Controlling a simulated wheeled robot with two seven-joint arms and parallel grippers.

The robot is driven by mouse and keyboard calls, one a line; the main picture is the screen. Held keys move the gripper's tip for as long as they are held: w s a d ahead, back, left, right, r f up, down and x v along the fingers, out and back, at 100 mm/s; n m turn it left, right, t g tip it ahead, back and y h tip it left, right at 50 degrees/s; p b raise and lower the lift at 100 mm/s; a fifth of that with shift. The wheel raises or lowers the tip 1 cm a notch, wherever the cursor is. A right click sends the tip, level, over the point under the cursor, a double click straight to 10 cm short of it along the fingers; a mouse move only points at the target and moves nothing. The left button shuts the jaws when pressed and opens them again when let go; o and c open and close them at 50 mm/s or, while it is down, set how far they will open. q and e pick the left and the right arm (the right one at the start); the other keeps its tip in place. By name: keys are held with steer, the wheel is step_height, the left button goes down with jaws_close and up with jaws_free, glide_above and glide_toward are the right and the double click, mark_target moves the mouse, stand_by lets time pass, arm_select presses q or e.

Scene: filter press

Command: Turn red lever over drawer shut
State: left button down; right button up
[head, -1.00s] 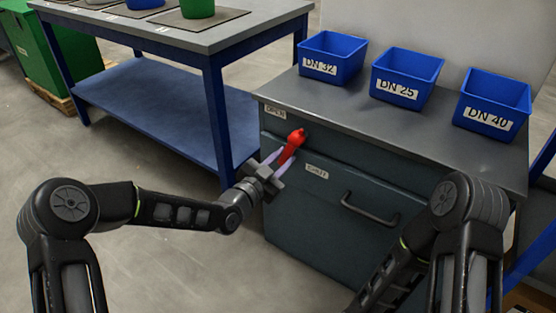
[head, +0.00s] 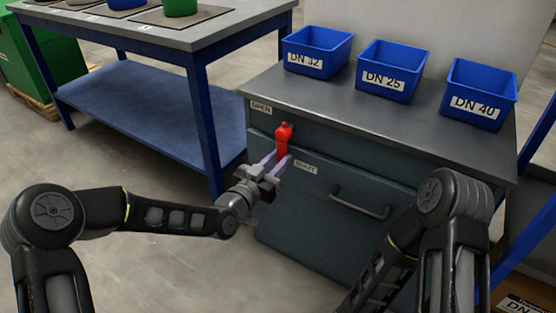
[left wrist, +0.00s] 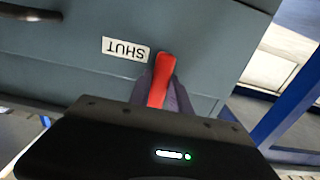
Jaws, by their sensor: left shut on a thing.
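The red lever (head: 284,134) sits on the grey cabinet's front, above the drawer (head: 310,222). It hangs nearly straight down, between the OPEN label (head: 261,107) at upper left and the SHUT label (head: 305,166) at lower right. My left gripper (head: 277,166) is shut on the lever's lower end. The left wrist view shows the red lever (left wrist: 161,82) between the two fingers, close beside the upside-down SHUT label (left wrist: 126,49). The fingers hide part of the lever. My right arm shows at lower right, but its gripper is out of view.
The drawer has a dark bar handle (head: 360,205). Blue bins (head: 387,72) stand on the cabinet top (head: 320,105), labelled DN 32, DN 25 and DN 40. A blue-legged table (head: 150,108) stands close on the left. Open floor lies in front of the table.

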arm_select(q)
steer(key=shift+f, duration=0.1)
steer(key=c, duration=1.2)
jaws_free()
steer(key=shift+s, duration=0.15)
steer(key=p+v, duration=0.2)
steer(key=v, duration=0.5)
steer(key=shift+s+a, duration=0.2)
steer(key=shift+s, duration=0.05)
